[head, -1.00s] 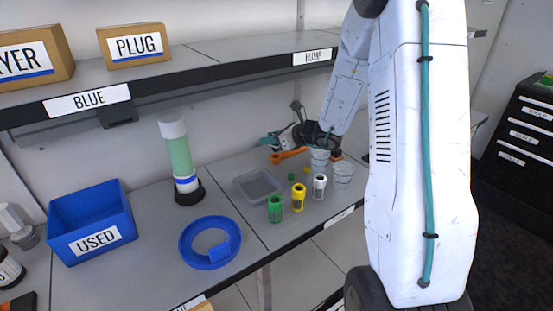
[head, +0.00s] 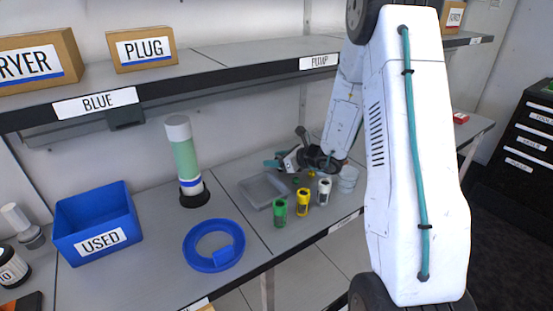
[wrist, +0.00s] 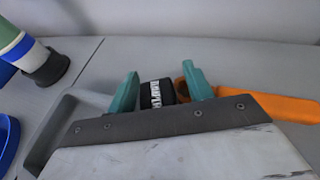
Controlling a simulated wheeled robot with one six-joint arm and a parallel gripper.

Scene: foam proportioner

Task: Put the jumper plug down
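The jumper plug (wrist: 157,94) is a small black piece with white lettering. In the wrist view it stands between the two teal fingers of my gripper (wrist: 161,88). It is close to the left finger, and a narrow gap with orange behind it shows at the right finger, so the gripper looks open around it. The plug's lower part is hidden by the gripper body. In the head view my gripper (head: 279,160) is low over the back of the bench, beside the grey tray (head: 250,191); the plug cannot be made out there.
An orange tool (wrist: 283,106) lies right of the plug. Green (head: 280,206), yellow (head: 303,203) and white (head: 324,191) cartridges stand in front of my gripper. A blue ring (head: 203,262), a green cylinder (head: 186,160) and a blue USED bin (head: 122,212) are to the left. A shelf (head: 215,66) hangs above.

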